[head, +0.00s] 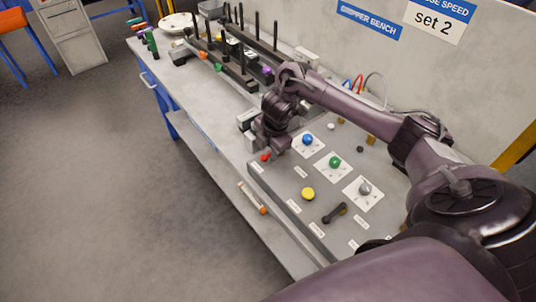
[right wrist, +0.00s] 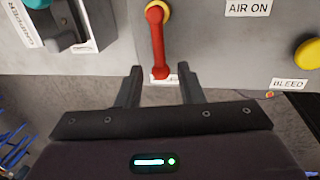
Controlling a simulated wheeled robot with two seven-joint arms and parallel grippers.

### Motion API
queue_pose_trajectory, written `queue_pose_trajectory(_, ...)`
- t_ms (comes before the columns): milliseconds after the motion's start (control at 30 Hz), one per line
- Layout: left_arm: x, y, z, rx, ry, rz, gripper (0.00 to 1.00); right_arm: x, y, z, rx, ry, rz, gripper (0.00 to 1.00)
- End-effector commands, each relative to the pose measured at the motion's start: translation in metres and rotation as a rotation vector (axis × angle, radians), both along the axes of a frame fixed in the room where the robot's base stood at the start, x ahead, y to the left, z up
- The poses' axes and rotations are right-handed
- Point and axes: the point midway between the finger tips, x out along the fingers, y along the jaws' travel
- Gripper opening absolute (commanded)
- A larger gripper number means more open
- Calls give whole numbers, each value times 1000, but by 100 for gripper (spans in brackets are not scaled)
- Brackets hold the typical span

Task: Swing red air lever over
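The red air lever (right wrist: 157,42) shows in the right wrist view on a grey panel. Its yellow pivot is at the top and its red handle hangs down, the end over a small white label. A red bit of it (head: 266,156) shows in the head view at the panel's front left corner, beside my gripper. My right gripper (right wrist: 160,69) is open, its two dark fingers on either side of the lever's lower end with gaps to both. In the head view my right gripper (head: 274,140) is over the panel's left end. My left gripper is out of view.
An "AIR ON" label (right wrist: 248,8) and a yellow knob (right wrist: 309,53) above a "BLEED" label are right of the lever. Blue (head: 308,139), green (head: 335,162) and grey knobs (head: 365,188) and a black lever (head: 335,213) stand on the panel. The floor left is clear.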

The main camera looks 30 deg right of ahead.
Motion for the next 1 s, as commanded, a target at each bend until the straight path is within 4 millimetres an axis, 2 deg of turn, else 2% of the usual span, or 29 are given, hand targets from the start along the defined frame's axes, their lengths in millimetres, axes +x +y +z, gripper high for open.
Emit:
queue_pose_trajectory(200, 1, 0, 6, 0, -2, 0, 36, 4, 0, -16, -1, 0, 0, 34)
queue_pose_trajectory(467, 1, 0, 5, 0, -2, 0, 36, 4, 0, -18, -1, -2, 1, 34)
queue_pose_trajectory(733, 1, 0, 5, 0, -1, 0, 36, 4, 0, -18, -1, -2, 1, 0)
queue_pose_trajectory(1000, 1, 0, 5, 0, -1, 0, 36, 4, -1, -18, -2, -2, 1, 0)
